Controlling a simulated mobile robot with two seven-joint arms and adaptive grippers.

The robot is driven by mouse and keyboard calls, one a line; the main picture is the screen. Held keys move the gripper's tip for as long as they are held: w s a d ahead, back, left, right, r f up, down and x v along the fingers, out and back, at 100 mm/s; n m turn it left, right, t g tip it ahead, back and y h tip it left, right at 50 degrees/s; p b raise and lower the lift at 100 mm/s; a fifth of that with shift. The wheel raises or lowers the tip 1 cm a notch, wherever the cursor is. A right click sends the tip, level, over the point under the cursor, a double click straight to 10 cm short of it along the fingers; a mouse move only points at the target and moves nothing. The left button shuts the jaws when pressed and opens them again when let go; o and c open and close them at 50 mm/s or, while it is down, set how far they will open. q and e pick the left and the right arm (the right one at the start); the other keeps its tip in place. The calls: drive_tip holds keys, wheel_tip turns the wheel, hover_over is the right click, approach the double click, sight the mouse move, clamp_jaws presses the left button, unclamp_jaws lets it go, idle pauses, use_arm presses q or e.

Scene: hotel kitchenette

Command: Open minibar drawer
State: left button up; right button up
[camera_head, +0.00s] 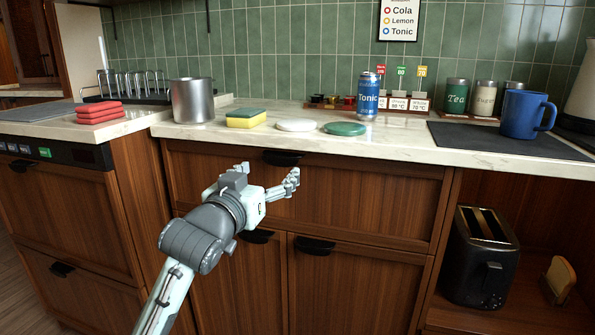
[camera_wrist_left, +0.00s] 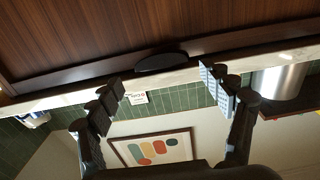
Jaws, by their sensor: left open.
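The wide wooden drawer (camera_head: 370,190) sits just under the countertop and looks closed. Its dark cup handle (camera_head: 283,158) is at the top of its front, near the counter edge. The handle (camera_wrist_left: 160,61) also shows in the left wrist view, beyond and between the fingers. My left gripper (camera_head: 293,183) is in front of the drawer, a little below the handle in the head view. Its fingers (camera_wrist_left: 161,80) are spread, with nothing between them and no visible contact with the handle. My right gripper is not in view.
Two cabinet doors with dark handles (camera_head: 315,245) are below the drawer. On the counter (camera_head: 235,140) stand a metal pot (camera_head: 192,100), a sponge (camera_head: 246,118), a Tonic can (camera_head: 368,97) and a blue mug (camera_head: 526,115). A toaster (camera_head: 482,260) stands in the right niche.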

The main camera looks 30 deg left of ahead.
sight(280, 162)
use_arm(q)
drive_tip(key=x, duration=0.7)
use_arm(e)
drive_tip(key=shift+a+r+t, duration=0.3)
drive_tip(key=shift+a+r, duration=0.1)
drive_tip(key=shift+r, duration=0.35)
use_arm(q)
drive_tip(key=shift+c, duration=0.6)
drive_tip(key=c, duration=1.3)
drive_tip(key=shift+c, duration=0.3)
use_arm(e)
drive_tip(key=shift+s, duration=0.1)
